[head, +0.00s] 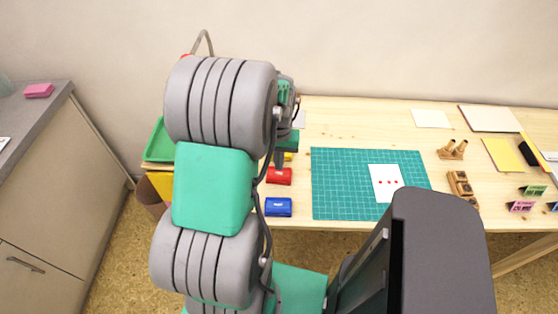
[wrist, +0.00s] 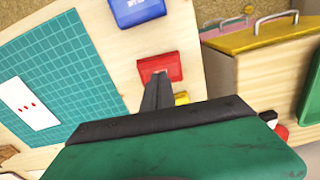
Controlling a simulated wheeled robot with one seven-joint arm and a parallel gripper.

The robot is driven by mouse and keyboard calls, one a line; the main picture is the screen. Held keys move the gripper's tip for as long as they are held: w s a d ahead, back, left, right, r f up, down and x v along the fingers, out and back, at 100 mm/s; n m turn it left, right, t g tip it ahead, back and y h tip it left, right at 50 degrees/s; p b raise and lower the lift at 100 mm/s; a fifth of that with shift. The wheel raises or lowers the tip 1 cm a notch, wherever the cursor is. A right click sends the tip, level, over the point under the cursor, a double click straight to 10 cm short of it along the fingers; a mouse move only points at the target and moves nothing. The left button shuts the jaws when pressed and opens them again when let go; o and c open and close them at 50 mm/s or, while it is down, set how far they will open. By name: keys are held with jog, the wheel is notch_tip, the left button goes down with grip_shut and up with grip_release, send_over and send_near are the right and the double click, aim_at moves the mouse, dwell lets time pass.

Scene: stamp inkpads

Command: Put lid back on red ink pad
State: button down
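The red ink pad (head: 279,176) lies near the left end of the wooden table, between the blue and yellow pads. It also shows in the wrist view (wrist: 172,65), with a pale patch beside the fingertips. I cannot make out a separate red lid. My gripper (wrist: 157,78) has its two dark fingers together, with nothing visible between them. In the wrist view the fingertips overlap the near edge of the red pad; I cannot tell whether they touch it. In the head view the gripper (head: 279,163) is just behind the red pad, partly hidden by my arm.
The blue ink pad (head: 278,207) is in front of the red one, the yellow pad (wrist: 181,98) behind it. A green cutting mat (head: 335,185) with a red-dotted white card (head: 386,183) lies to the right. Wooden stamps (head: 460,186) stand farther right. A green tray (head: 158,147) is at left.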

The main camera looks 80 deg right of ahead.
aim_at(279, 174)
jog(key=shift+f+b, duration=0.95)
jog(key=shift+f, duration=0.65)
notch_tip(279, 174, up, 7)
jog(key=p, duration=0.5)
dwell(0.5)
